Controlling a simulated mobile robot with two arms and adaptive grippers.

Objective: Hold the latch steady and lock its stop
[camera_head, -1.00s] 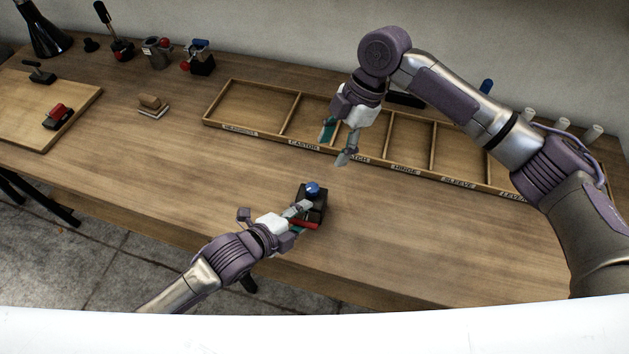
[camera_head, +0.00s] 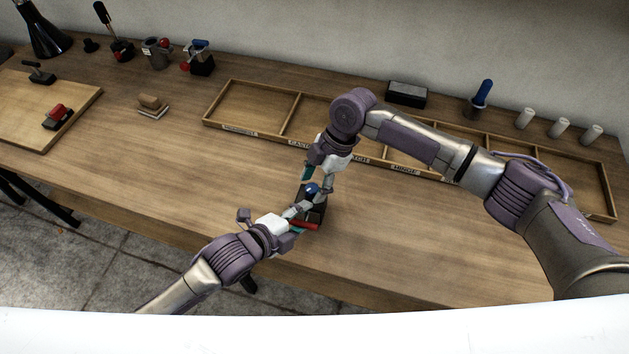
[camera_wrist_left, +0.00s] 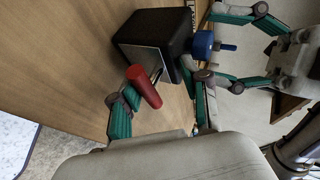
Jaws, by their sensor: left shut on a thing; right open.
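The latch is a black block (camera_head: 315,210) with a blue knob (camera_head: 312,188) on top and a red handle (camera_head: 304,224) at its near side. It stands near the table's front edge. In the left wrist view the black block (camera_wrist_left: 150,38), red handle (camera_wrist_left: 145,87) and blue knob (camera_wrist_left: 203,43) all show. My left gripper (camera_head: 297,214) is shut on the latch from the near left; its exact contact is partly hidden. My right gripper (camera_head: 313,182) is open at the blue knob, its fingers on either side; I cannot tell whether they touch it.
A long divided wooden tray (camera_head: 250,131) with labels lies behind the latch. A wooden board (camera_head: 85,100) with a red-handled part (camera_head: 57,116) is at the left. Several fixtures line the back wall. The table right of the latch is clear.

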